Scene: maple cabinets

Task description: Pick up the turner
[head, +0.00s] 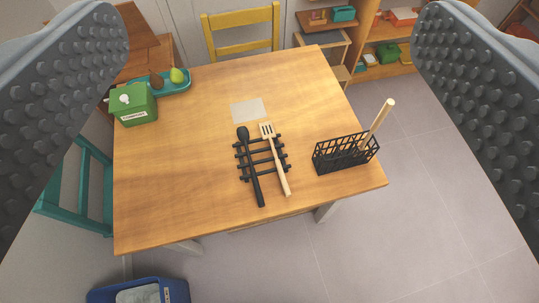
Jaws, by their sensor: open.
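The turner (276,158) has a pale wooden handle and a slotted head. It lies on a black slatted rack (243,164) on the wooden table, with its head toward the back and its handle toward the front. A black utensil (254,170) with a rounded head lies beside it on the left. My gripper (270,45) is open, with one studded grey finger at each side of the picture. It is empty and well apart from the turner, above the table.
A black wire basket (330,157) holding an upright, tilted wooden stick (381,120) stands at the table's right edge. A green box (133,104) and a teal tray (174,86) with fruit are at back left. A pale sheet (248,110) lies behind the rack. The front left tabletop is clear.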

